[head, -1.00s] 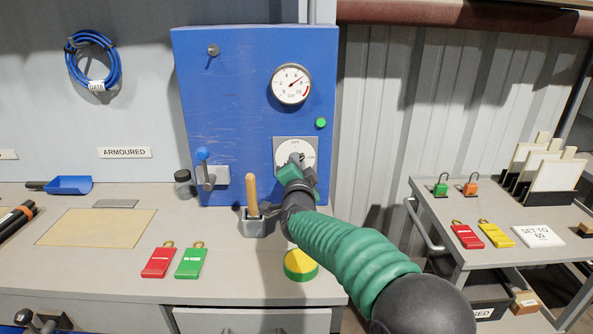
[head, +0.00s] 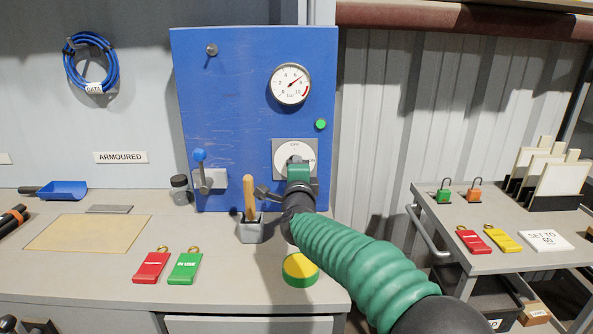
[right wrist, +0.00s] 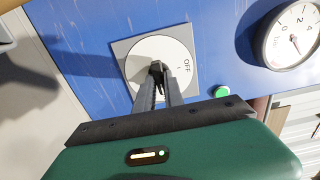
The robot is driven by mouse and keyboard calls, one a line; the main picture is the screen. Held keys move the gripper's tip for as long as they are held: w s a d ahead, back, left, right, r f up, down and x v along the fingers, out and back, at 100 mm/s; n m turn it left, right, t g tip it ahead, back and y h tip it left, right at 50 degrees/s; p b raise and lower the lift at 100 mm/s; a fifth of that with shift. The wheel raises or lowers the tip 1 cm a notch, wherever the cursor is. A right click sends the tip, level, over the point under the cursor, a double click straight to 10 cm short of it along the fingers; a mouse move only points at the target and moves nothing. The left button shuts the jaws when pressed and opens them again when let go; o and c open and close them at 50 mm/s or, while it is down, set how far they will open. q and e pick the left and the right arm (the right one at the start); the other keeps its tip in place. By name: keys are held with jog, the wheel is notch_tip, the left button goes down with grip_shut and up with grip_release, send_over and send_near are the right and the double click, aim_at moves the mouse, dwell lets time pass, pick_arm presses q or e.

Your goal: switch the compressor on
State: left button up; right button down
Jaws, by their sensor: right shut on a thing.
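The compressor panel (head: 235,115) is a blue board standing at the back of the bench. On it is a rotary switch with a white round dial (head: 287,153) on a grey plate; the dial also shows in the right wrist view (right wrist: 148,50), with the word OFF readable. My right gripper (right wrist: 157,72) is shut on the dark knob (right wrist: 156,66) at the dial's middle. In the head view my right gripper (head: 297,166) hides the knob and the dial's lower part. A gauge (head: 290,84) and a green light (head: 320,124) are above. My left gripper is not visible.
A blue-knobbed lever (head: 200,168) is on the panel's lower left. A wooden-handled tool (head: 249,195) stands in a grey holder below. Red (head: 151,266) and green (head: 186,267) tags and a yellow-topped button (head: 300,268) lie on the bench. A side table (head: 450,222) stands right.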

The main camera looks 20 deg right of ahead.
jog(key=shift+f, duration=0.4)
jog(key=c, duration=1.6)
grip_release()
jog(key=shift+c, duration=0.2)
jog(key=shift+o, duration=1)
jog(key=shift+r, duration=0.1)
jog(key=shift+d+r, duration=0.1)
jog(key=shift+s, duration=0.15)
jog(key=p+v, duration=0.2)
jog(key=v, duration=1.4)
jog(key=shift+s, duration=0.25)
